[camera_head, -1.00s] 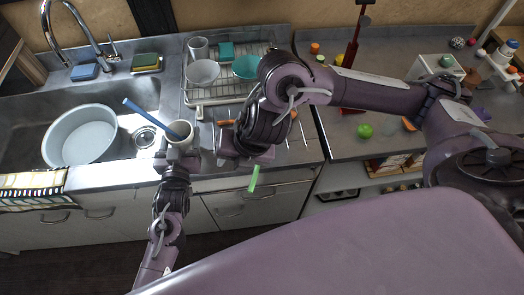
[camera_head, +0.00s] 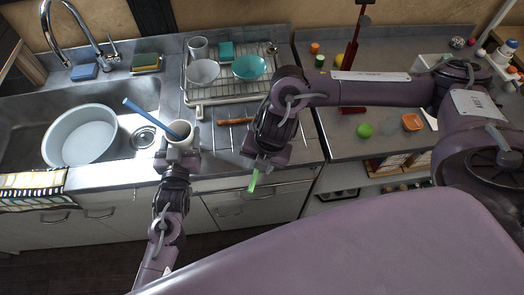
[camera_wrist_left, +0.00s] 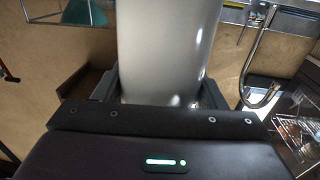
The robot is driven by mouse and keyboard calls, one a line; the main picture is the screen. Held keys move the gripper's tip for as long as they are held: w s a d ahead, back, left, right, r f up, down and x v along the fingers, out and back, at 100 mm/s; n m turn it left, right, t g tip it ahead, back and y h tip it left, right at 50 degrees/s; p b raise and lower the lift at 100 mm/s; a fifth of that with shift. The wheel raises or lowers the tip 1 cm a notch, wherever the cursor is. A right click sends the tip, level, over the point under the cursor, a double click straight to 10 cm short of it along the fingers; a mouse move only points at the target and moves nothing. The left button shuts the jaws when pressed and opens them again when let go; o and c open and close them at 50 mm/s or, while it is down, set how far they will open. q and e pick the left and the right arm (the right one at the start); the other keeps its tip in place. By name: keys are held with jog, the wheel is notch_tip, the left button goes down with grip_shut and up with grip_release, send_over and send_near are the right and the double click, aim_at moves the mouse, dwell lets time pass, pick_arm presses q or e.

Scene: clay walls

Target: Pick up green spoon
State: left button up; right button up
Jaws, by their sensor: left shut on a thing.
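The green spoon (camera_head: 253,181) shows as a short green strip at the counter's front edge, in front of the drawers; its upper end is hidden by my right gripper. My right gripper (camera_head: 262,162) is just above and to the right of the strip. Its fingertips are hidden, so I cannot tell whether it touches the spoon. My left gripper (camera_head: 176,162) is shut on a white cup (camera_head: 180,137) with a blue utensil (camera_head: 150,115) leaning in it. The pale cup also fills the middle of the left wrist view (camera_wrist_left: 165,45).
An orange-handled utensil (camera_head: 235,121) lies on the counter left of my right arm. Behind is a dish rack (camera_head: 215,97) with bowls. Left is the sink with a round basin (camera_head: 80,136). A green apple-like ball (camera_head: 364,130) sits on the right counter.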

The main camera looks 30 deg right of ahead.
aim_at(256, 172)
jog(key=shift+w+a+f, duration=0.1)
jog(key=shift+a+f, duration=0.05)
jog(key=shift+f, duration=0.85)
jog(key=shift+w+a+f, duration=0.1)
jog(key=shift+a+f, duration=0.05)
jog(key=shift+f, duration=0.8)
grip_shut()
